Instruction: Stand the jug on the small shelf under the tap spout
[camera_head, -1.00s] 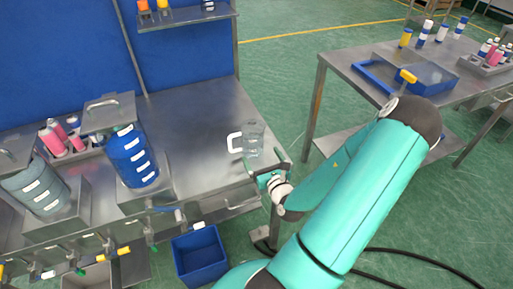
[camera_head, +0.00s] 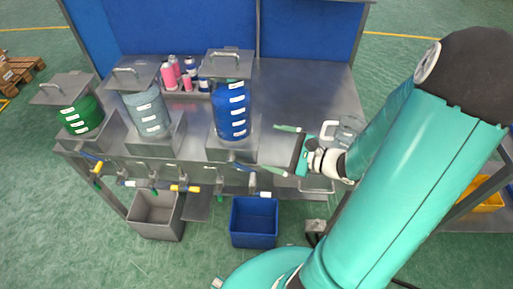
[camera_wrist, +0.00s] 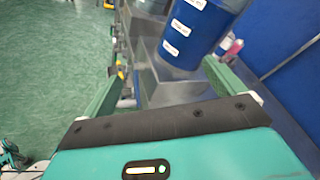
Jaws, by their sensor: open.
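The clear jug (camera_head: 350,131) with a white handle (camera_head: 329,130) stands on the steel bench, partly hidden behind my arm. My gripper (camera_head: 281,150) is open and empty, left of the jug at the bench's front edge. Its fingers point left toward the blue drum (camera_head: 232,112), away from the jug. In the wrist view, my open gripper (camera_wrist: 162,70) faces the blue drum (camera_wrist: 190,32) on its steel stand; no jug shows there. Taps (camera_head: 180,188) line the bench front. A small grey plate (camera_head: 197,207) sits below them, perhaps the shelf.
Green (camera_head: 80,115) and grey (camera_head: 148,110) drums stand left of the blue drum. Pink bottles (camera_head: 169,78) stand behind. A grey bin (camera_head: 157,214) and a blue bin (camera_head: 254,220) are below the taps. The bench right of the blue drum is mostly clear.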

